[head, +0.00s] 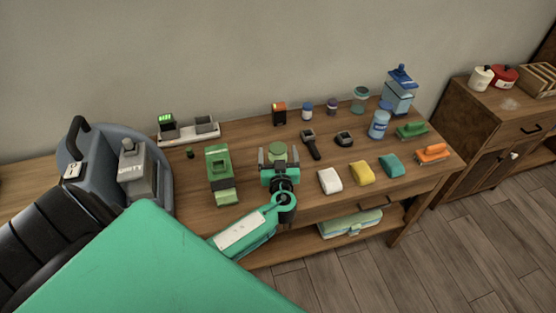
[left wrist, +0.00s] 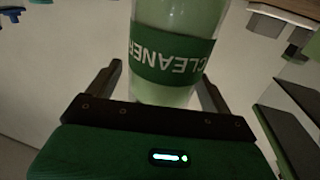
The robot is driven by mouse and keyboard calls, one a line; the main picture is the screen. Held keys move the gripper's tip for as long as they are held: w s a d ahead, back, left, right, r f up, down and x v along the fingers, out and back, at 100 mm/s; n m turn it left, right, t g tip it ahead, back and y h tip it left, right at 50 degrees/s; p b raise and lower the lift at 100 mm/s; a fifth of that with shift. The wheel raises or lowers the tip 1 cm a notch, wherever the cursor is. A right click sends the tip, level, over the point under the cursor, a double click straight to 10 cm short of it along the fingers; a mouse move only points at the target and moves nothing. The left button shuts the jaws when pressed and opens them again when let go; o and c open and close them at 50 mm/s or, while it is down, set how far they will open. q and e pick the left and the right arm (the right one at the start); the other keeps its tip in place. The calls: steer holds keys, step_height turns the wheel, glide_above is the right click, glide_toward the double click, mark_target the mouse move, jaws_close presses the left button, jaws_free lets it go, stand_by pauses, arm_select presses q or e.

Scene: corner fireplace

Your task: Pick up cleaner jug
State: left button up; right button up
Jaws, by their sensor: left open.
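The cleaner jug (left wrist: 172,85) is pale green with a dark green label reading CLEANER, upside down in the left wrist view. In the head view only the jug's green upper part (head: 278,149) shows; my gripper hides the rest. My left gripper (head: 279,157) is open at the wooden table, with one finger on each side of the jug. The left wrist view shows gaps between the fingers and the jug. My right gripper is not in view.
On the table (head: 245,219), a green box-like device (head: 220,175) stands left of the gripper. A black handheld tool (head: 310,143) and a white sponge (head: 330,180) are to its right. Several bottles and a blue jug (head: 398,93) stand farther right.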

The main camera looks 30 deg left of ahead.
arm_select(q)
steer(key=shift+w+a, duration=0.4)
steer(key=shift+w, duration=0.05)
steer(key=c, duration=1.3)
steer(key=shift+c, duration=0.3)
steer(key=shift+r, duration=0.15)
